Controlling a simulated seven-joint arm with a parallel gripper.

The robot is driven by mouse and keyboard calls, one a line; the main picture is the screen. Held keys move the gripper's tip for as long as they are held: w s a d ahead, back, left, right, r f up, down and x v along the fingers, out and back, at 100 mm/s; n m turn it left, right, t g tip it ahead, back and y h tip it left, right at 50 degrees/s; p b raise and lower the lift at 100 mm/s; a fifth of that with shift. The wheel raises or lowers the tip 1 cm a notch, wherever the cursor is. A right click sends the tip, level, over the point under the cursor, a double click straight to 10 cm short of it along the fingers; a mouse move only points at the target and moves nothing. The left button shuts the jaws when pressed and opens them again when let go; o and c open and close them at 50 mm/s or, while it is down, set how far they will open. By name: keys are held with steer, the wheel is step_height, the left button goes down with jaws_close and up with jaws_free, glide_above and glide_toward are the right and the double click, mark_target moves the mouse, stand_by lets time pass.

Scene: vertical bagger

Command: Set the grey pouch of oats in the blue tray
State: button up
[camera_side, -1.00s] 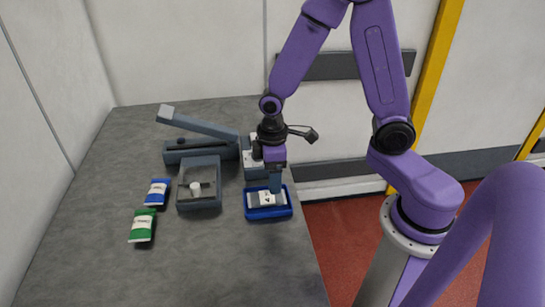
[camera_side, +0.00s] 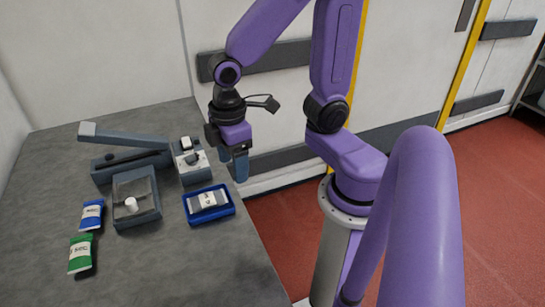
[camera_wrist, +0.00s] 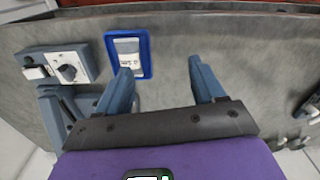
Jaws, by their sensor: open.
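The grey pouch of oats (camera_side: 208,200), with a white label, lies flat inside the blue tray (camera_side: 226,213) near the table's right edge. In the wrist view the pouch (camera_wrist: 127,47) lies within the rim of the tray (camera_wrist: 146,52). My gripper (camera_side: 234,168) is raised above the table, behind and to the right of the tray, clear of the pouch. In the wrist view my gripper (camera_wrist: 160,78) has its two fingers wide apart with nothing between them.
A blue pouch (camera_side: 92,215) and a green pouch (camera_side: 81,253) lie at the left. The front table is clear.

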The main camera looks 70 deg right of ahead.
steer(key=s+d+r+n, duration=0.1)
steer(key=s+r, duration=0.1)
steer(key=s, duration=0.7)
steer(key=shift+s+r+n, duration=0.25)
steer(key=shift+n, duration=0.15)
